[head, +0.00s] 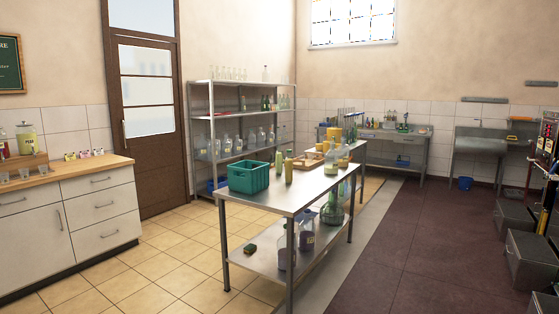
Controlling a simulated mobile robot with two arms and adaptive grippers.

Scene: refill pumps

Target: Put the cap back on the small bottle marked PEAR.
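Neither of my grippers shows in the head view. I cannot pick out a small bottle marked PEAR, as labels at this distance are too small to read. Two slim yellow-green bottles, one of them the nearer bottle (288,167), stand on the steel table (262,200) in the middle of the room. More bottles and yellow containers stand farther back on it. A larger jar (27,140) with yellow-green contents and a label stands on the left counter. I cannot make out a loose cap.
A teal crate (248,178) sits on the table's near end. A green sponge-like item (249,248) and large bottles are on its lower shelf. A metal rack (240,125) holds glassware behind. Tiled floor (150,262) is clear at left; dark floor (410,250) is clear at right.

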